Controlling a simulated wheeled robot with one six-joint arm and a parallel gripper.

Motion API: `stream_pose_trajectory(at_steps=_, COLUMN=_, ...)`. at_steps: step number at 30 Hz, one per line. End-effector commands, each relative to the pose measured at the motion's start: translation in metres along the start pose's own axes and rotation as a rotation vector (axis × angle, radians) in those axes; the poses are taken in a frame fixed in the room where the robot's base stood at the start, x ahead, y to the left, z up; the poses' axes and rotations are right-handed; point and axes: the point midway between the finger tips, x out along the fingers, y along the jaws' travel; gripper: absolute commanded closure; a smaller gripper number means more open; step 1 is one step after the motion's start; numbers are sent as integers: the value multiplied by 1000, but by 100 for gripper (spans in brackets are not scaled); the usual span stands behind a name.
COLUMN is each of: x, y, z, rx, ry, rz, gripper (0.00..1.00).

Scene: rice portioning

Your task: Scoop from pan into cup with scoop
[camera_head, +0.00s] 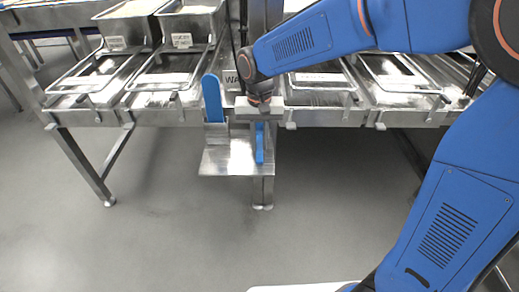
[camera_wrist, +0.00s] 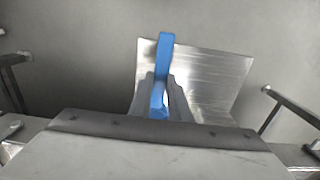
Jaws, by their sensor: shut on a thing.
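My gripper (camera_head: 261,122) points down at a metal rack and is shut on the blue handle (camera_head: 259,145) of the scoop. In the wrist view the handle (camera_wrist: 165,55) stands between my two fingers (camera_wrist: 160,90). The scoop's head cannot be told apart from the metal around it. The handle is over a bare metal shelf (camera_head: 222,160); I cannot tell whether the scoop touches it. Two metal pans with pale grain, the left pan (camera_head: 130,22) and the right pan (camera_head: 190,24), stand at the back left. I cannot make out a cup.
A second blue handle (camera_head: 212,98) stands upright left of my gripper. Steel counter trays (camera_head: 165,78) lie to the left and more trays (camera_head: 318,80) to the right. A table leg (camera_head: 84,165) stands at left. The grey floor (camera_head: 150,240) in front is clear.

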Motion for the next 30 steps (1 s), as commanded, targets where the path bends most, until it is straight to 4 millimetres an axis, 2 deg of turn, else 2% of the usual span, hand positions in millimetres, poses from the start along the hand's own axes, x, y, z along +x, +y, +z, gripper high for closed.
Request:
stream_pose_trajectory(at_steps=3, x=-23, y=0, z=0, rx=0, ry=3, rz=-2, gripper=100)
stream_pose_trajectory(at_steps=9, x=-48, y=0, z=0, rx=0, ry=1, rz=-1, gripper=100)
stream_pose_trajectory(at_steps=30, x=-108, y=0, z=0, rx=0, ry=0, rz=0, gripper=100)
